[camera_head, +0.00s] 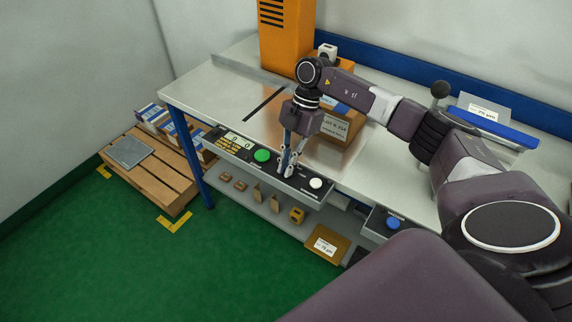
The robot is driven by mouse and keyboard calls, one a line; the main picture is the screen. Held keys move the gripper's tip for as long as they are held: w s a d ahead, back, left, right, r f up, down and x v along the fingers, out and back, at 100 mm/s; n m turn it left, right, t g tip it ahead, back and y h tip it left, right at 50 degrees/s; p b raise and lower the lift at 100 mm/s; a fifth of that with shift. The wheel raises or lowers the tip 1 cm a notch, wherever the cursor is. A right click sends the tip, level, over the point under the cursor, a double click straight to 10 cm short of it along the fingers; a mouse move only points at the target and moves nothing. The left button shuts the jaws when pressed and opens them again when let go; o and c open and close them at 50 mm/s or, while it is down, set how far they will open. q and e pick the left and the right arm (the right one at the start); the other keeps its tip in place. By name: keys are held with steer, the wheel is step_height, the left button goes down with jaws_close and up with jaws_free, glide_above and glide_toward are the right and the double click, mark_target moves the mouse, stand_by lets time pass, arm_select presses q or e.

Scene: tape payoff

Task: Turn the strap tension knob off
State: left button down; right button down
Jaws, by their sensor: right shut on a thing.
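A control panel (240,157) runs along the front edge of the table. It carries a display, a green button (262,156) and a white knob (316,183) at its right end. My right gripper (286,172) reaches down to the panel between the green button and the white knob. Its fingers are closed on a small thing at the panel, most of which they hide. I cannot read a label there, so I cannot tell for certain that it is the strap tension knob. My left gripper does not show.
A cardboard box (340,128) stands on the table (215,85) behind my right gripper, near an orange machine housing (284,35). A blue knob (393,222) is on a separate box at the right. A wooden pallet (160,175) with cartons stands at the left.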

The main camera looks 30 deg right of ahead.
steer(key=n+g+b, duration=0.1)
steer(key=n, duration=0.2)
steer(key=shift+d+n+h, duration=0.1)
steer(key=shift+n+h, duration=0.3)
steer(key=n+g+h+b, duration=0.1)
steer(key=n, duration=0.2)
steer(key=shift+s+d+n, duration=0.1)
steer(key=shift+s+n, duration=0.05)
steer(key=shift+n, duration=0.15)
steer(key=n, duration=0.1)
steer(key=n+h+b, duration=0.1)
steer(key=n, duration=0.2)
steer(key=shift+s+d+g, duration=0.15)
steer(key=shift+d+g, duration=0.1)
steer(key=shift+g, duration=0.15)
steer(key=shift+d+r+n+h+b, duration=0.15)
steer(key=shift+n+h+b, duration=0.55)
steer(key=shift+n, duration=0.9)
steer(key=c, duration=2.1)
jaws_free()
